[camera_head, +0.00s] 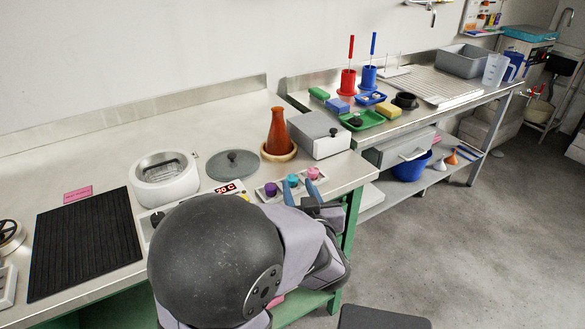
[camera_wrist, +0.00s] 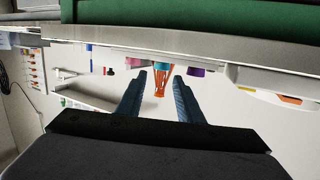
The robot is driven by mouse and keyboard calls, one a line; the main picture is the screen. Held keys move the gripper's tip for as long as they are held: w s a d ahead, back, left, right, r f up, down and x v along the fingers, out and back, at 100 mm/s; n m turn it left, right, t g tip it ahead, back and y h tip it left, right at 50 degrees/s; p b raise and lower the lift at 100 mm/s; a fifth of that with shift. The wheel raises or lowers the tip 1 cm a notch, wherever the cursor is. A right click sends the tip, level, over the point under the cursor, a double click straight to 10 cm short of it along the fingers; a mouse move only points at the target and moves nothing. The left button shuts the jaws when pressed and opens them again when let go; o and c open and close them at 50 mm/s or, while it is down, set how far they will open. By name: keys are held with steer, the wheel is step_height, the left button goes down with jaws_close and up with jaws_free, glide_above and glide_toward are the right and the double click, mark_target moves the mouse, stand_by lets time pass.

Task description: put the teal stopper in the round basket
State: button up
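The teal stopper (camera_head: 292,180) stands upright in a small white holder near the bench's front edge, between a purple stopper (camera_head: 270,189) and a pink stopper (camera_head: 313,173). My gripper (camera_head: 301,192) is open and empty, its two blue fingers just in front of the holder. In the wrist view, which is upside down, the teal stopper (camera_wrist: 162,65) shows beyond the gap between my fingertips (camera_wrist: 158,75), apart from them. A round white vessel (camera_head: 150,198) holds what looks like a round wire basket (camera_head: 165,168), left of the stoppers.
A grey round lid (camera_head: 233,164) lies right of the vessel. An orange flask (camera_head: 277,136) on a ring and a grey box (camera_head: 318,134) stand behind the stoppers. A red "20 C" display (camera_head: 228,188) is at the bench front. A black ribbed mat (camera_head: 85,240) lies left.

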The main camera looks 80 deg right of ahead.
mark_target(293, 178)
steer(key=r+p, duration=0.1)
steer(key=p, duration=0.2)
steer(key=d+p, duration=0.1)
steer(key=p, duration=0.2)
steer(key=shift+r, duration=0.4)
steer(key=p, duration=0.4)
steer(key=shift+r+y+p, duration=0.1)
steer(key=shift+y+p, duration=0.2)
steer(key=shift+p, duration=0.05)
steer(key=shift+a+p, duration=0.1)
steer(key=shift+p, duration=1.1)
steer(key=p, duration=0.3)
steer(key=shift+a, duration=0.3)
steer(key=a+f+p, duration=0.1)
steer(key=p, duration=0.3)
steer(key=shift+a+f+g+y, duration=0.1)
steer(key=shift+f+g+y, duration=0.05)
steer(key=shift+g+y, duration=0.2)
steer(key=shift+f, duration=0.1)
steer(key=shift+g, duration=0.25)
steer(key=shift+p+x, duration=0.65)
steer(key=shift+x, duration=1.85)
